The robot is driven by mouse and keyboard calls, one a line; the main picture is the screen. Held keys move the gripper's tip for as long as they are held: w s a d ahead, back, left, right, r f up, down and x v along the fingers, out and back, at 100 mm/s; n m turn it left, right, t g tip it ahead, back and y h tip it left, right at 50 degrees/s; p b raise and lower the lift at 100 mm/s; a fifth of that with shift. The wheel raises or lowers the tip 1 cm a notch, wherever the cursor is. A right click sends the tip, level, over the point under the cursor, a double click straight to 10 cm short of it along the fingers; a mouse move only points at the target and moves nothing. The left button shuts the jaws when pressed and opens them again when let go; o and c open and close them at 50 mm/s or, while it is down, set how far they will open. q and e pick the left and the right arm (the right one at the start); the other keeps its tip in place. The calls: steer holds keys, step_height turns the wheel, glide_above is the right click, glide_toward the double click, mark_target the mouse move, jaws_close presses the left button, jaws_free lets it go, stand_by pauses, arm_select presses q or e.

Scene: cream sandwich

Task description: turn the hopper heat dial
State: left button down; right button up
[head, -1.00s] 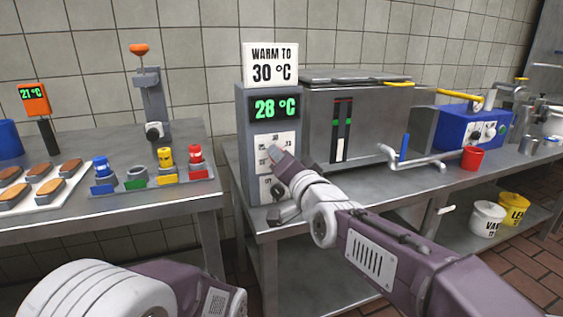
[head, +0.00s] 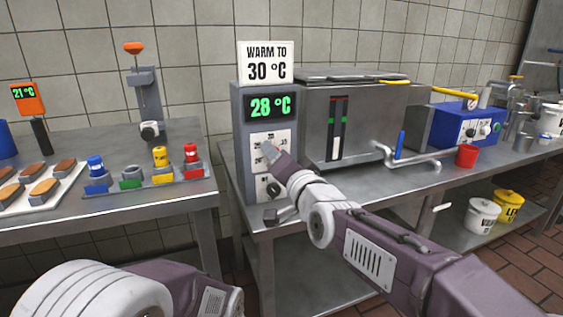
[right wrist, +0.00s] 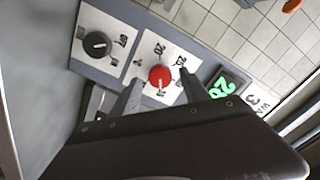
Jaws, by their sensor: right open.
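The grey control box (head: 240,150) stands at the left end of the right-hand bench. Its green display (head: 271,107) reads 28 °C, and the sign (head: 265,62) on top says WARM TO 30 °C. My right gripper (head: 268,152) is in front of the box's upper white dial plate and hides the dial there in the head view. In the right wrist view, a red dial (right wrist: 161,75) on a numbered plate sits between the tips of my open right gripper (right wrist: 160,83). Contact cannot be told. My left gripper is out of view.
A black dial (right wrist: 96,44) is on a second plate beside the red one. The left bench holds a tray of bars (head: 45,187) and coloured bottles (head: 160,157).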

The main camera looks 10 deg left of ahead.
steer(key=p+v, duration=0.1)
steer(key=v, duration=0.7)
steer(key=shift+s+d, duration=0.2)
